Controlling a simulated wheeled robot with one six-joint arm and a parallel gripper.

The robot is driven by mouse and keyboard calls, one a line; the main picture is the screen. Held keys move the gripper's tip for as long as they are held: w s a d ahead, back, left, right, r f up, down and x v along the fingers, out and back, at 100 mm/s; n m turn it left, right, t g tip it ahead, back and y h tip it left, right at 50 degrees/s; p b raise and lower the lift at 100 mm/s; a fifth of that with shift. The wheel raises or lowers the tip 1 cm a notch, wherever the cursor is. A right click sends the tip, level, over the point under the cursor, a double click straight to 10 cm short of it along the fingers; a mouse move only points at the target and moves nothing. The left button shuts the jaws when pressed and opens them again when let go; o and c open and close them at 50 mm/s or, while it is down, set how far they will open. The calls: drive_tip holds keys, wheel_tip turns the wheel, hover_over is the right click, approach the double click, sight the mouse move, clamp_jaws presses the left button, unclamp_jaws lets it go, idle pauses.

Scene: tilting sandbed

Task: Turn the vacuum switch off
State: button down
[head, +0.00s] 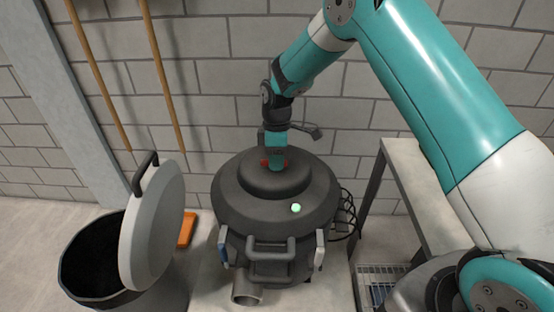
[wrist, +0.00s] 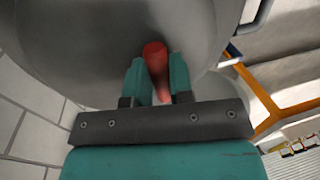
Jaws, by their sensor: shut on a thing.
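The vacuum (head: 236,185) is a dark grey drum with a domed lid, standing on the floor in the middle of the head view. A red switch (head: 288,162) sits on top of the lid, partly hidden behind my gripper (head: 276,164). In the wrist view the red switch (wrist: 155,58) is a rounded lever between the two teal fingers of my gripper (wrist: 157,66), which are shut on it. A small light (head: 296,208) on the front of the lid glows green.
A black bin (head: 75,290) with its grey lid (head: 155,230) tilted up stands at left. An orange object (head: 187,230) lies between bin and vacuum. A bench (head: 405,160) stands at right. Wooden poles (head: 98,75) lean on the brick wall behind. Black cable (head: 345,215) hangs beside the vacuum.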

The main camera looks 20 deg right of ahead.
drive_tip(key=shift+w+r, duration=0.1)
drive_tip(key=c, duration=1)
unclamp_jaws()
drive_tip(key=w+r, duration=0.1)
drive_tip(key=r, duration=0.4)
drive_tip(key=w+r, duration=0.1)
drive_tip(key=r, duration=0.5)
drive_tip(key=w+d+r, duration=0.1)
drive_tip(key=r, duration=0.5)
drive_tip(key=shift+d, duration=0.1)
drive_tip(key=s+a+r+m+t+y+p, duration=0.15)
drive_tip(key=s+r, duration=0.25)
drive_tip(key=s, duration=0.4)
drive_tip(key=s+a+r+m+p, duration=0.1)
drive_tip(key=s+a+r, duration=0.2)
drive_tip(key=s+r, duration=0.3)
drive_tip(key=s+m, duration=0.1)
drive_tip(key=s, duration=0.5)
drive_tip(key=s+a+f+m+y, duration=0.1)
drive_tip(key=s, duration=0.6)
drive_tip(key=s+a+m+y+p, duration=0.1)
drive_tip(key=s+m, duration=0.1)
drive_tip(key=s, duration=0.5)
drive_tip(key=shift+f+t, duration=0.25)
drive_tip(key=shift+f, duration=0.1)
